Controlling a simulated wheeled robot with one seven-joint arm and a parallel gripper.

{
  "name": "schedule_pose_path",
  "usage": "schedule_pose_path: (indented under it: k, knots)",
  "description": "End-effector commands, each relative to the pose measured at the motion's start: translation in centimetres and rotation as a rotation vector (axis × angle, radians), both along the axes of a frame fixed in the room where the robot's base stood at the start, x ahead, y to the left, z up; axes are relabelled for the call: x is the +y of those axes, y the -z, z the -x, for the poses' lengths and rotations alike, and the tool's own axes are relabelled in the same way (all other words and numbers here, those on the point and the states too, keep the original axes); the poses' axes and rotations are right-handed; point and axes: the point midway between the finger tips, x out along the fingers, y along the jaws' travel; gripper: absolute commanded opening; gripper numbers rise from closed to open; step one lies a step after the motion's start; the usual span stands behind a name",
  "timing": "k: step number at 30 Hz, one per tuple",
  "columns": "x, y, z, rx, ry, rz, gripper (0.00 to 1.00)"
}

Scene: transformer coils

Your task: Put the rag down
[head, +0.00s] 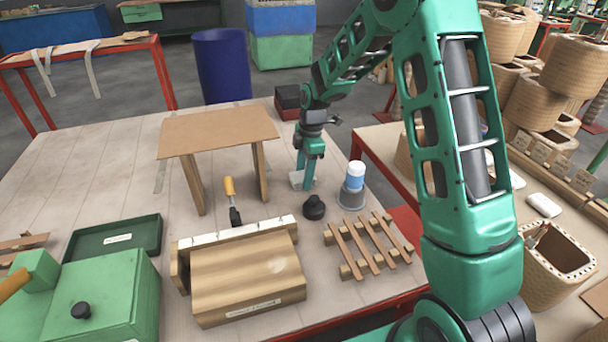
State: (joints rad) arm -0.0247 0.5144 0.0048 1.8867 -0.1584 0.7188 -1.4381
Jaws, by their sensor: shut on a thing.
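My gripper (304,179), at the end of my green arm, points down over the far right part of the wooden table (110,190). The fingers hide part of the rag. The rag is at or just above the table top; I cannot tell whether it touches.
A black knob-like piece (314,208) and a white-and-blue container on a grey base (353,185) stand close right. A small wooden bench (215,130) is to the left. A wooden block (248,275) and slatted rack (368,245) lie nearer. Little free room surrounds the gripper.

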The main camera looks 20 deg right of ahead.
Motion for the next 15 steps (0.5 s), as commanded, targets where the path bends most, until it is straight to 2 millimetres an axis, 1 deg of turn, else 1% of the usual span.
schedule_pose_path:
  k: [7, 8, 9, 10, 15]
  knots:
    - [0.00, 0.19, 0.01, 0.001, 0.000, 0.000, 0.22]
    - [0.01, 0.15, 0.00, 0.000, 0.000, 0.000, 0.53]
    - [0.01, 0.14, 0.00, 0.000, 0.000, 0.000, 0.63]
    - [0.00, 0.14, 0.00, 0.000, 0.000, 0.000, 0.65]
    - [0.00, 0.15, 0.01, 0.001, 0.000, 0.000, 0.65]
